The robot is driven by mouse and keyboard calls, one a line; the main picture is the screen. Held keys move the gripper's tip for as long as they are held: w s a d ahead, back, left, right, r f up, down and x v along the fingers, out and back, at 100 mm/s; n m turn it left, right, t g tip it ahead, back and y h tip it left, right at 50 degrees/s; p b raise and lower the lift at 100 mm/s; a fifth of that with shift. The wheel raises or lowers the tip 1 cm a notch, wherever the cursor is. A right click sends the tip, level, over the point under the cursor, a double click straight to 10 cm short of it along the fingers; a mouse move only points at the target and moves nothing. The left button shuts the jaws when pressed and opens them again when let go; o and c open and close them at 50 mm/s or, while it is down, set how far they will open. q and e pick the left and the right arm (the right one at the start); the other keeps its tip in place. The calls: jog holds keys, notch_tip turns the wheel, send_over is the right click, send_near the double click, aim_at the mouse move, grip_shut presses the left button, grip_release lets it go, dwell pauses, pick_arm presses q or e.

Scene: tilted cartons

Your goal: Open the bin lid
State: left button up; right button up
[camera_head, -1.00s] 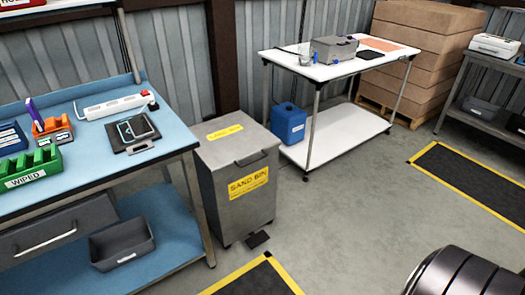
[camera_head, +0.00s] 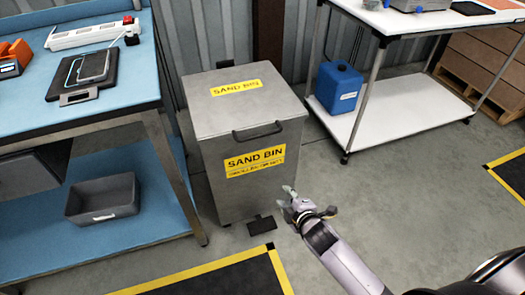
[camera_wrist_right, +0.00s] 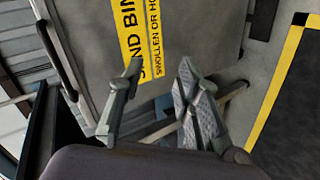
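The grey metal sand bin (camera_head: 225,185) stands upright on the floor with yellow labels on its lid and front. Its lid (camera_head: 262,100) lies flat and closed, and a dark bar handle (camera_head: 258,131) sits at the lid's front edge. My right gripper (camera_head: 285,197) is in front of the bin's lower right, below the handle and apart from it. In the right wrist view this gripper (camera_wrist_right: 160,75) is open and empty, with the bin's front label (camera_wrist_right: 142,30) beyond the fingers. The handle (camera_wrist_right: 54,62) shows at the left there. My left gripper is out of view.
A black pedal (camera_head: 261,225) juts out at the bin's foot. A blue workbench (camera_head: 110,130) stands close on the left. A white table (camera_head: 430,20) with a blue canister (camera_head: 338,87) on its lower shelf stands at the right. A yellow-edged dark mat (camera_head: 225,280) lies in front.

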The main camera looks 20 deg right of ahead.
notch_tip(320, 180, up, 13)
jog(key=w+a+n+t+b, duration=0.2)
jog(key=n+t+b, duration=0.2)
jog(key=b, duration=0.2)
send_near(262, 136)
jog(key=w, duration=0.3)
jog(key=w+f, duration=0.1)
jog(key=w, duration=0.1)
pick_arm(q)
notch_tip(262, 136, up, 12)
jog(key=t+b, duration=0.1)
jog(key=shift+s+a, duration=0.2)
pick_arm(e)
jog(key=shift+w+f, duration=0.25)
jog(key=shift+w, duration=1.15)
jog(key=shift+w+f, duration=0.2)
jog(key=shift+w, duration=1.15)
grip_shut()
